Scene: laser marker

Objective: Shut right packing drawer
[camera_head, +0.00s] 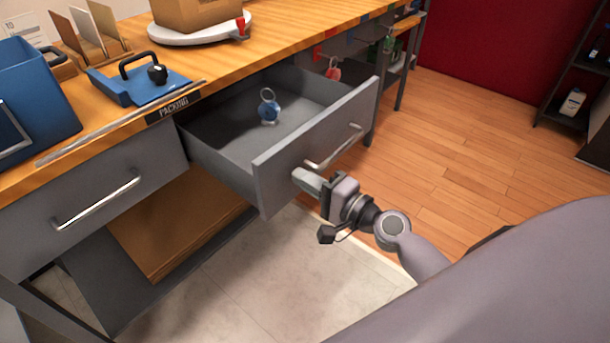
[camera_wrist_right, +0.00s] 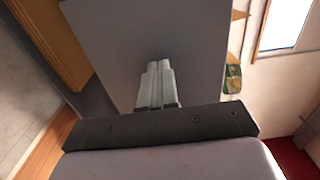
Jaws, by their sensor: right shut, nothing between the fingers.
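The right packing drawer (camera_head: 262,180) is a grey drawer pulled well out from under the wooden bench top, beside the PACKING label. Its silver bar handle (camera_head: 333,147) is on the front panel. Inside lies a blue round item with a ring (camera_head: 269,107). My right gripper (camera_head: 305,180) is shut and empty, with its fingertips at the drawer front, just below and left of the handle. In the right wrist view the shut fingers (camera_wrist_right: 158,85) point at the grey drawer front (camera_wrist_right: 195,45); I cannot tell whether they touch it. My left gripper is not in view.
A second grey drawer (camera_head: 95,205) on the left is closed. On the bench top (camera_head: 250,50) are a blue bin (camera_head: 40,95), a blue tool with a black handle (camera_head: 140,80) and a cardboard box on a white disc (camera_head: 200,33). Wooden floor (camera_head: 470,140) is clear at right.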

